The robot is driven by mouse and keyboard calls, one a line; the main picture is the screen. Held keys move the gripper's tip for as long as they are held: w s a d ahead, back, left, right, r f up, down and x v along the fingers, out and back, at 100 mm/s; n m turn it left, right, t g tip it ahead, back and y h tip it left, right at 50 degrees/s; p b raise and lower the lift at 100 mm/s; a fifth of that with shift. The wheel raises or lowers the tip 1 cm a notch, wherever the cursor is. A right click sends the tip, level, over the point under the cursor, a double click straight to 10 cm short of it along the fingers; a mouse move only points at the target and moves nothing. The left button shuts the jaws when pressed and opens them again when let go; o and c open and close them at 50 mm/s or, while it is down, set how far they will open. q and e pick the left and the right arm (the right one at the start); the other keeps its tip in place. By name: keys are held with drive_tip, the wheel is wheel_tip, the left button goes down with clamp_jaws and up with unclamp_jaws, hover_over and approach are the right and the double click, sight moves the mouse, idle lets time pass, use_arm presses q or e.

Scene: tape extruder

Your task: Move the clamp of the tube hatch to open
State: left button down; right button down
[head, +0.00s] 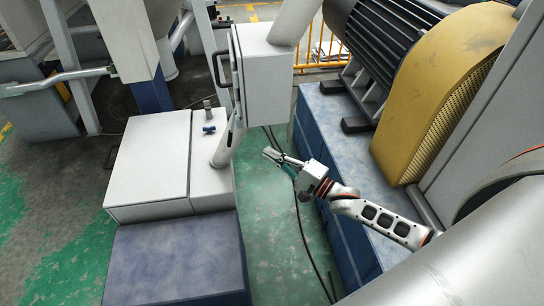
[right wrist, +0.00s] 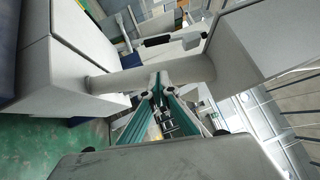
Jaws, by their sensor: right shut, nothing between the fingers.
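A white tube (head: 226,146) rises at a slant from a white cabinet into a white box-shaped housing (head: 264,75), with a thicker tube above it. A black handle (head: 217,69) sits on the housing's left side. I cannot tell for certain which part is the hatch clamp. My right gripper (head: 271,156) is shut and empty, right of the tube's lower end and apart from it. In the right wrist view, its teal fingers (right wrist: 154,88) meet in front of the tube (right wrist: 125,79), with the housing (right wrist: 250,40) at upper right and the black handle (right wrist: 158,41) beyond. My left gripper is not in view.
The white cabinet (head: 147,165) with a blue valve-like fitting (head: 208,129) stands left of the tube. A blue machine base (head: 325,125), black motor and yellow guard (head: 435,85) stand to the right. Cables cross the green floor (head: 262,220) between them.

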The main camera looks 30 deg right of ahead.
sight(231, 131)
drive_tip(key=w+a+r, duration=0.1)
drive_tip(key=w+a, duration=0.5)
drive_tip(key=shift+w+a+r, duration=0.35)
drive_tip(key=shift+w+a, duration=0.05)
drive_tip(key=shift+b, duration=0.3)
